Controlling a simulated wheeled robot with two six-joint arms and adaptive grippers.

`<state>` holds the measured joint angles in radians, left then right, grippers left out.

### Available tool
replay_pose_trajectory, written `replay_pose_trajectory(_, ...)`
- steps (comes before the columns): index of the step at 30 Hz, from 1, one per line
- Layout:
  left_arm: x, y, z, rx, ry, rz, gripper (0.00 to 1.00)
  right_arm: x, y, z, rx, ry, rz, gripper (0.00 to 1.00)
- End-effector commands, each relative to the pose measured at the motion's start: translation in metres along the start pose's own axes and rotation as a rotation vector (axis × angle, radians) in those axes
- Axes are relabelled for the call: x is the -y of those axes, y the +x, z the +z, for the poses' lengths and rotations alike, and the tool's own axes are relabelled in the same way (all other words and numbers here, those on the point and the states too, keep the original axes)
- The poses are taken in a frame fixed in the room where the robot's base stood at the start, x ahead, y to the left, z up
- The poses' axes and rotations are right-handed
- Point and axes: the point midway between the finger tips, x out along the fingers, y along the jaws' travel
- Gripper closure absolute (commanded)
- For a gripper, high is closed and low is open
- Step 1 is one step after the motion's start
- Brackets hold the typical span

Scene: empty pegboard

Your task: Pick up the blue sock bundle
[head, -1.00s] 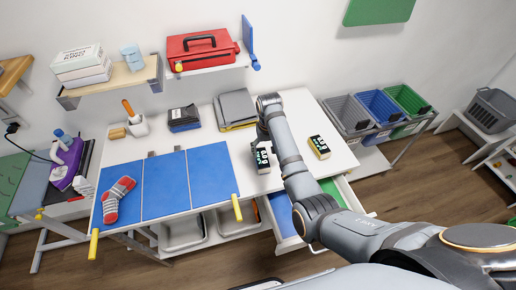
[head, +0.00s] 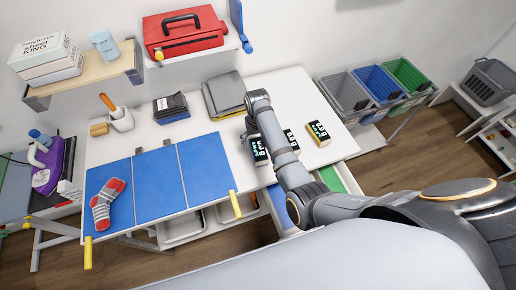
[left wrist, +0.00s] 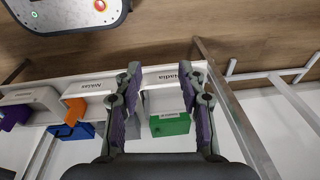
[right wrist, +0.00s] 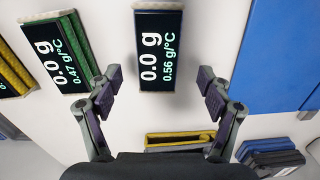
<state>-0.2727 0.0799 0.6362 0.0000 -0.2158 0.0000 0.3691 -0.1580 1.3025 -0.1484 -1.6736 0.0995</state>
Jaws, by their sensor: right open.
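I cannot make out a clear blue sock bundle. The only plain sock is a red-and-grey striped one (head: 104,203) on the blue panel at the left. My right gripper (right wrist: 159,75) is open and empty, above the white table. A block with a dark "0.0 g" display (right wrist: 160,45) lies just ahead of its fingers; it also shows in the head view (head: 260,152). A similar block with a green edge (right wrist: 57,50) lies to its left in the right wrist view. My left gripper (left wrist: 158,85) is open and empty above labelled drawers, out of the head view.
Dark and blue folded stuff (head: 171,107) and a grey-and-yellow stack (head: 224,95) lie at the table's back. A third display block (head: 318,133) is to the right. Bins (head: 378,83) stand beyond the right edge. Open drawers (head: 280,207) are below the front.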

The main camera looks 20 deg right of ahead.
Motion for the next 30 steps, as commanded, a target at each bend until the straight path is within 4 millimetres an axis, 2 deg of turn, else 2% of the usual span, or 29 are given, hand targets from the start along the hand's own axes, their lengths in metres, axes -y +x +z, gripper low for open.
replay_pose_trajectory(1,0.000,0.002,0.004,0.007,0.000,0.000,0.60,0.000,0.010,0.007,0.004,0.000,0.000,0.21)
replay_pose_trajectory(3,-0.002,0.023,0.016,0.018,0.001,0.000,0.60,0.002,0.025,0.005,0.001,0.000,0.000,0.21)
replay_pose_trajectory(6,-0.004,0.040,0.041,0.052,0.002,0.001,0.60,0.004,0.040,0.007,0.000,0.000,-0.001,0.21)
replay_pose_trajectory(9,-0.005,0.047,0.056,0.075,0.003,0.002,0.60,0.004,0.047,0.009,0.001,0.000,-0.001,0.21)
replay_pose_trajectory(12,-0.006,0.044,0.055,0.073,0.002,0.003,0.60,0.004,0.044,0.009,0.001,0.000,-0.001,0.21)
replay_pose_trajectory(16,-0.006,0.044,0.042,0.054,0.001,0.003,0.60,0.004,0.042,0.009,0.001,0.000,0.000,0.22)
replay_pose_trajectory(20,-0.005,0.044,0.032,0.037,0.001,0.002,0.60,0.004,0.042,0.009,0.001,0.001,0.000,0.40)
replay_pose_trajectory(27,-0.004,0.044,0.033,0.039,0.002,0.001,0.60,0.004,0.042,0.009,0.001,0.001,0.000,0.72)
replay_pose_trajectory(30,-0.004,0.044,0.035,0.041,0.002,0.001,0.60,0.004,0.042,0.009,0.001,0.001,0.000,0.82)
